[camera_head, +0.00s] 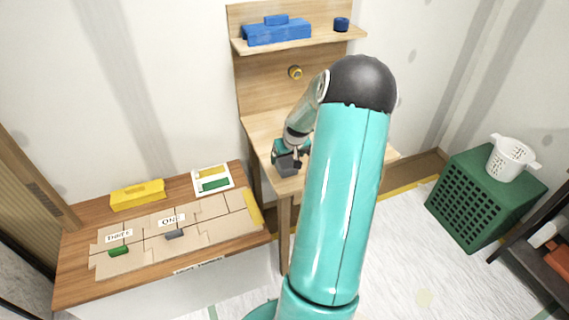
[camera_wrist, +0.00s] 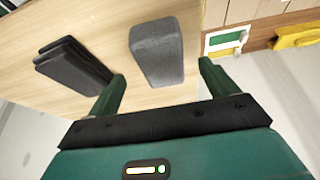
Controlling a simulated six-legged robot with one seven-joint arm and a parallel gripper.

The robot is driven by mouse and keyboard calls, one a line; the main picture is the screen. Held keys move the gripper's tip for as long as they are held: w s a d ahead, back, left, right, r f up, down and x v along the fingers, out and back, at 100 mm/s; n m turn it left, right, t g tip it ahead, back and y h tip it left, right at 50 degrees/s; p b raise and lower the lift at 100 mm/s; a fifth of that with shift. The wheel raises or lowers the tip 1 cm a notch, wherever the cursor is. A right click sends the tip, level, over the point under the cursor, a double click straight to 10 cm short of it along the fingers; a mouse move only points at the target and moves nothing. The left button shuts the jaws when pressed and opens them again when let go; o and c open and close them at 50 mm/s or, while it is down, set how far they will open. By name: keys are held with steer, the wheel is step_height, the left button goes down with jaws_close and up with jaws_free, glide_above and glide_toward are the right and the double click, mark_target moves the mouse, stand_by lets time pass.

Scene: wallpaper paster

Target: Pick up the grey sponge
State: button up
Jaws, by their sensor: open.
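The grey sponge (camera_wrist: 157,52) is a rounded block lying on the light wooden tabletop (camera_wrist: 105,18). In the wrist view it lies ahead of my gripper (camera_wrist: 162,72), its near end between the two green fingertips. The fingers are open, with nothing clamped between them. In the head view my gripper (camera_head: 290,152) is low over the front left of the wooden desk (camera_head: 262,127). A dark grey shape (camera_head: 287,166) shows beside it there; I cannot tell whether it is the sponge. My arm hides much of the desk.
A stack of dark flat pieces (camera_wrist: 72,64) lies left of the sponge, near the left finger. A lower bench (camera_head: 75,275) holds a yellow block (camera_head: 137,194), a white tray (camera_head: 201,187) and cardboard pieces. A green crate (camera_head: 470,213) stands at right.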

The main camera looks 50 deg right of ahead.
mark_target(285, 158)
steer(key=shift+w+x, duration=0.2)
steer(key=shift+x, duration=1.35)
steer(key=shift+w+x, duration=0.2)
steer(key=shift+x, duration=1.35)
steer(key=shift+d, duration=0.15)
steer(key=c, duration=1)
steer(key=shift+c, duration=0.3)
steer(key=shift+r, duration=0.65)
step_height(285, 158, up, 3)
steer(key=shift+s+f, duration=0.1)
steer(key=a+r, duration=0.2)
steer(key=s+a+r, duration=0.1)
steer(key=a+r, duration=0.1)
steer(key=r, duration=0.1)
steer(key=shift+s+a+r, duration=0.1)
steer(key=shift+s+a, duration=0.05)
steer(key=shift+a, duration=0.15)
steer(key=s+a+r, duration=0.2)
steer(key=a+r, duration=0.2)
steer(key=a, duration=0.5)
steer(key=shift+s, duration=0.25)
